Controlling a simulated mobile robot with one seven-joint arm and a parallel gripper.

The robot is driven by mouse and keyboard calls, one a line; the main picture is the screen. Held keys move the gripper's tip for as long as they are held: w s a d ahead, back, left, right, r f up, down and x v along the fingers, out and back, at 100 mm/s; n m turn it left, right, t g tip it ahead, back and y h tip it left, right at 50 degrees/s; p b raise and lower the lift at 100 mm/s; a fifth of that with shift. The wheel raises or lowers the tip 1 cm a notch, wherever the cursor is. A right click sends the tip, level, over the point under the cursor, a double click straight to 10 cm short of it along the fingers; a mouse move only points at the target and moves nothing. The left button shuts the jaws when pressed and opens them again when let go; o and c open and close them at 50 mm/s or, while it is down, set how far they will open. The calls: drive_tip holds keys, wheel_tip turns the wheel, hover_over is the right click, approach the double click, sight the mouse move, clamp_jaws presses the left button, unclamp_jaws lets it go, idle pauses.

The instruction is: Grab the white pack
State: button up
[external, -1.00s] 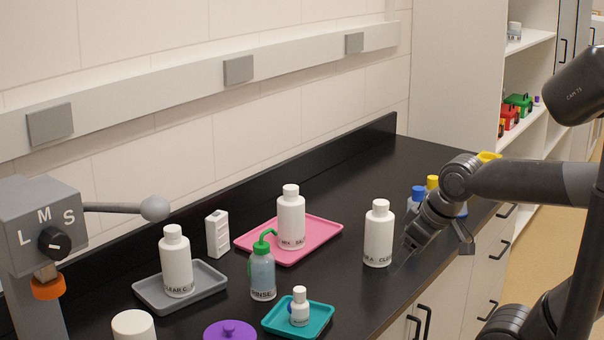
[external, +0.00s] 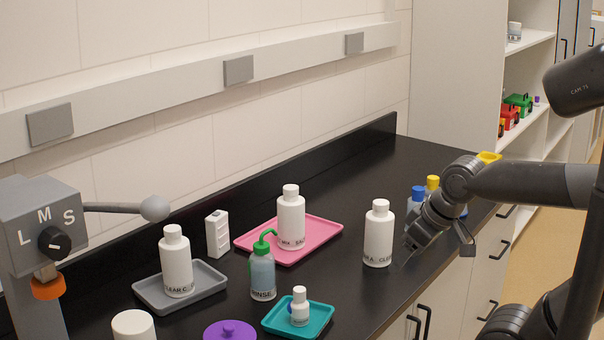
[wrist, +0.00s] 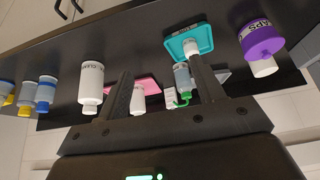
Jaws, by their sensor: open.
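The white pack (external: 217,234) is a small upright white block with ridged sides. It stands on the black counter between the grey tray and the pink tray. In the wrist view the pack (wrist: 170,97) shows small and far off, between the fingers and partly hidden by other things. My gripper (external: 408,252) is at the right of the counter, low beside a large white bottle and well away from the pack. In the wrist view its two fingers (wrist: 160,62) are apart with nothing held between them.
The large white bottle (external: 378,235) stands just left of my gripper. A green-capped rinse bottle (external: 262,274), a pink tray (external: 325,232) with a bottle, a teal tray (external: 270,320) and a grey tray (external: 150,293) lie around the pack. Blue- and yellow-capped bottles (external: 418,193) stand behind my gripper.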

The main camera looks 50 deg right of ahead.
idle(0.4)
drive_tip(key=o, duration=0.5)
drive_tip(key=shift+o, duration=0.2)
drive_tip(key=w+r, duration=0.5)
drive_tip(key=w, duration=0.8)
drive_tip(key=n+y, duration=0.1)
drive_tip(key=n, duration=0.1)
hover_over(217, 225)
drive_tip(key=s+d, duration=0.3)
wheel_tip(217, 225, down, 10)
drive_tip(key=shift+t, duration=0.4)
drive_tip(key=x, duration=1)
